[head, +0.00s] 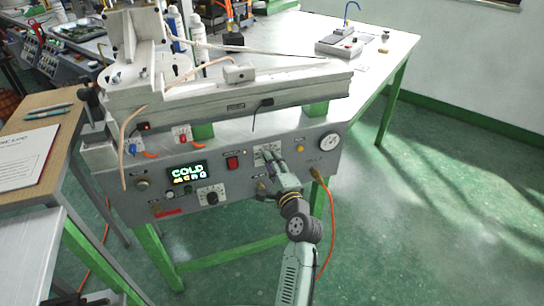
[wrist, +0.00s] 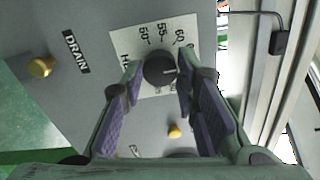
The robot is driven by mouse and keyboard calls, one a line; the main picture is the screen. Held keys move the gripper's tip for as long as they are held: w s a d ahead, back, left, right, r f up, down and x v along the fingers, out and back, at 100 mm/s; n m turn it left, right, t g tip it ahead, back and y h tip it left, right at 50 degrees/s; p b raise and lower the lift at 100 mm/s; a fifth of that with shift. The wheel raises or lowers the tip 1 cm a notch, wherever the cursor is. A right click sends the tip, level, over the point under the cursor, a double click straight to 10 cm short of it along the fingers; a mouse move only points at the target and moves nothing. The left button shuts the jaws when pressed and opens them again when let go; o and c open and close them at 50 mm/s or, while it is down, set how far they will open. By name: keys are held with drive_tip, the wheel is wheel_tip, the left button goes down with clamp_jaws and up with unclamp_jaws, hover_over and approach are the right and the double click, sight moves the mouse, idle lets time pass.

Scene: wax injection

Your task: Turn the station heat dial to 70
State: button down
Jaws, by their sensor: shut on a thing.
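The heat dial (wrist: 158,69) is a round black knob on a white scale plate (wrist: 126,42) on the grey station panel. In the wrist view the marks 50, 55 and 60 show; the rest of the scale is hidden behind my right finger. A small white mark on the knob points right in that view, towards the hidden part. My gripper (wrist: 161,82) has one purple-padded finger on each side of the knob and is shut on it. In the head view my gripper (head: 271,160) reaches the plate and hides the knob.
The station's display (head: 187,174) reads COLD. A second dial (head: 211,196), a red switch (head: 233,163) and a round gauge (head: 329,142) are on the same panel. An orange cable (head: 331,225) hangs beside my arm. The floor at right is clear.

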drive_tip(key=shift+r+m+p, duration=0.15)
drive_tip(key=shift+m+p, duration=0.65)
drive_tip(key=shift+m, duration=0.4)
drive_tip(key=c, duration=1.2)
unclamp_jaws()
drive_tip(key=shift+c, duration=0.2)
drive_tip(key=shift+s, duration=0.1)
drive_tip(key=v, duration=1.2)
